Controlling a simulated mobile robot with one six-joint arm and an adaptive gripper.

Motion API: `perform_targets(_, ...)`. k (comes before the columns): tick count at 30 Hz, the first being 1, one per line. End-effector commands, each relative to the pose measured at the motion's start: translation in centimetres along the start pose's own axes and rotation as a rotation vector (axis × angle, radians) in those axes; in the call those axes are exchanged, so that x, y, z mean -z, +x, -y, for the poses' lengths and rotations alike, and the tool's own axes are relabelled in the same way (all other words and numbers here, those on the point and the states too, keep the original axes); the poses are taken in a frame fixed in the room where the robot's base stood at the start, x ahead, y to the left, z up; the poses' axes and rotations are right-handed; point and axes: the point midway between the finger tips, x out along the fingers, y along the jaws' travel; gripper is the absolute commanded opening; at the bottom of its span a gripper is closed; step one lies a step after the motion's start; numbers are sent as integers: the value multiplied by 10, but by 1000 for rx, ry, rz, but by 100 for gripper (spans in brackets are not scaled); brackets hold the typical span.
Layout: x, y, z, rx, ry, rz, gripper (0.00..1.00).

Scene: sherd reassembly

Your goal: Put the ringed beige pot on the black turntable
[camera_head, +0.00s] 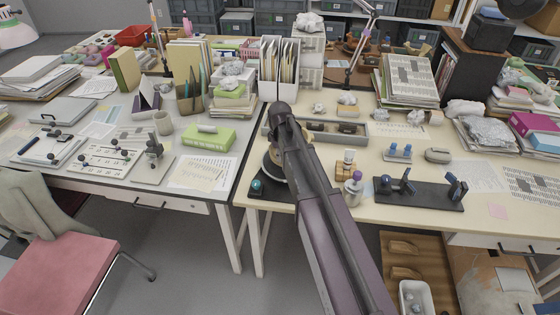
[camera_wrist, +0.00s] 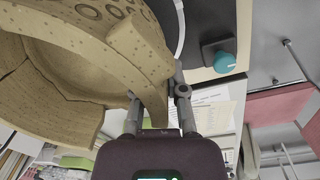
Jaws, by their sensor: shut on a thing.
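The ringed beige pot (camera_wrist: 75,55) fills the left of the wrist view, with stamped rings on its outside and cracks inside. My gripper (camera_wrist: 158,98) is shut on its wall, one finger on each side. In the head view my arm hides most of the pot, and the fingertips are hidden too. The black turntable (camera_head: 264,189), with a teal knob, lies at the front left corner of the cream table; its base also shows in the wrist view (camera_wrist: 210,48), beside the pot. I cannot tell whether the pot touches the turntable.
Right of my arm stand small bottles (camera_head: 353,189) and a black stand (camera_head: 420,194) with tools. A grey tray (camera_head: 350,138) lies behind. A green tissue box (camera_head: 208,138) is on the left desk, across the gap. A pink chair (camera_head: 60,265) stands at the front left.

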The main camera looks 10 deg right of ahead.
Motion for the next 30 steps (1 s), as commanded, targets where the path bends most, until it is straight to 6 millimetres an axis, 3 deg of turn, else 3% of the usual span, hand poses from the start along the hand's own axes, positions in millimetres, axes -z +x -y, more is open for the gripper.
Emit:
perform_targets(12, 9, 2, -14, -2, 0, 0, 0)
perform_targets(21, 7, 27, -10, -1, 0, 0, 0)
perform_targets(30, 7, 37, -10, -2, 1, 0, 0)
